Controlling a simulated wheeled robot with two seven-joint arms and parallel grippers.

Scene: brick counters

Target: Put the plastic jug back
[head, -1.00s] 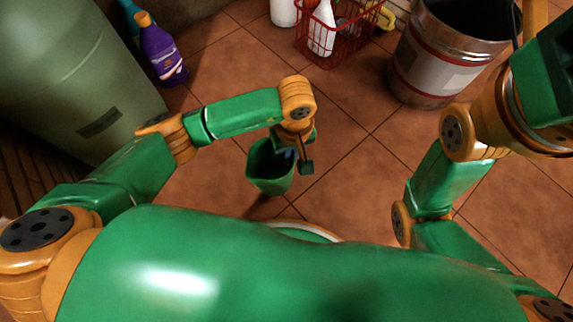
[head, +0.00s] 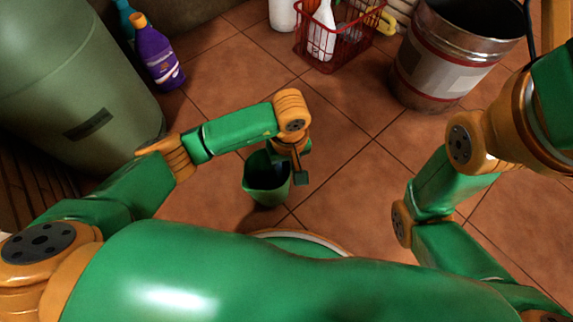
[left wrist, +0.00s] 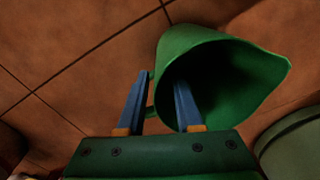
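The plastic jug (head: 267,186) is green, with an open mouth and a pouring lip. In the head view it hangs at the end of my left arm, seemingly above the tiled floor. My left gripper (head: 293,165) shows beside the jug's rim, partly hidden by the wrist. In the left wrist view the jug (left wrist: 205,60) lies at the blue fingers (left wrist: 160,100). One finger is outside beside the handle, the other overlaps the dark mouth. The gripper seems shut on the handle side; the exact contact is hidden. My right gripper is out of view.
A red wire basket (head: 327,60) with bottles stands at the back, beside a metal bucket (head: 440,75). A purple bottle (head: 160,58) stands by a large grey-green bin (head: 75,85) at left. The tiled floor (head: 350,145) between them is clear.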

